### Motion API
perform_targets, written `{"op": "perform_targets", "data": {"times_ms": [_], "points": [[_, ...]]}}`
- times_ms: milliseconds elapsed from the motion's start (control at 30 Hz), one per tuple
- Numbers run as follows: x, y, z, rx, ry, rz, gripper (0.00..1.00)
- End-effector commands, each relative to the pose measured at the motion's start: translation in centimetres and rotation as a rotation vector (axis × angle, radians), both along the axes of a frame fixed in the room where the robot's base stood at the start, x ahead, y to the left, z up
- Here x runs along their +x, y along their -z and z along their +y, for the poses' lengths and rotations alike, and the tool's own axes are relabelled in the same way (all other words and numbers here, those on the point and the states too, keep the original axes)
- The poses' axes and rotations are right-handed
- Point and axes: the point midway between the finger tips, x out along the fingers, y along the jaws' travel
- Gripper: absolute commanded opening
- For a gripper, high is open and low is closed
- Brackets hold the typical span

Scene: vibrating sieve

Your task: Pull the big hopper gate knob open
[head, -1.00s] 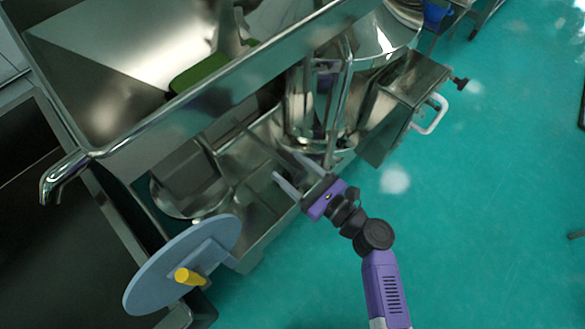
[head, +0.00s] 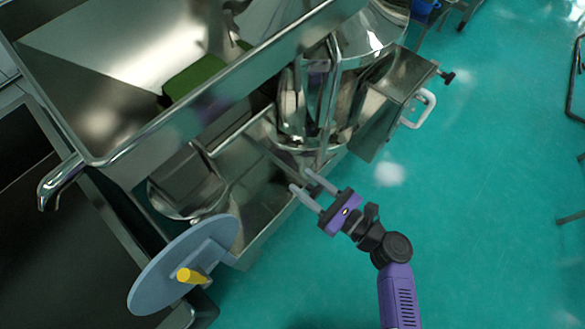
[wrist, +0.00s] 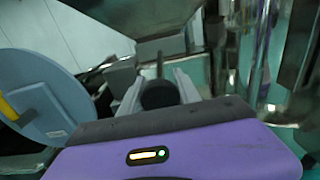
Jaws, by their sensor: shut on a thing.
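My gripper (head: 300,180) is in the lower middle of the head view, beside the steel machine and below its upright cylinder. In the wrist view a dark round knob (wrist: 160,94) sits between the two fingers of my gripper (wrist: 159,78), and they are shut on it. The knob cannot be made out clearly in the head view. The large steel hopper (head: 130,135) fills the upper left of the head view. The gate behind the knob is mostly hidden, so I cannot tell how far open it stands.
A blue-grey disc (head: 160,275) with a yellow handle (head: 190,276) is at lower left. A steel box with a white handle (head: 422,108) and a small black knob (head: 447,77) is at upper right. The green floor (head: 490,210) on the right is mostly clear.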

Motion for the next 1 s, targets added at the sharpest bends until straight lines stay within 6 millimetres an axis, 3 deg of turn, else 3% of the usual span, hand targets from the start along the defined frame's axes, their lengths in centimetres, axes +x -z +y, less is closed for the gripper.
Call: {"op": "perform_targets", "data": {"times_ms": [367, 400, 500, 833, 1000], "points": [[-0.6, 0.0, -0.7, 0.000, 0.000, -0.001, 0.00], [-0.6, 0.0, -0.7, 0.000, 0.000, -0.001, 0.45], [-0.6, 0.0, -0.7, 0.000, 0.000, -0.001, 0.60], [-0.7, 0.0, -0.9, -0.001, 0.001, -0.001, 0.60], [-1.9, 0.0, -2.5, -0.001, 0.003, 0.001, 0.60]]}}
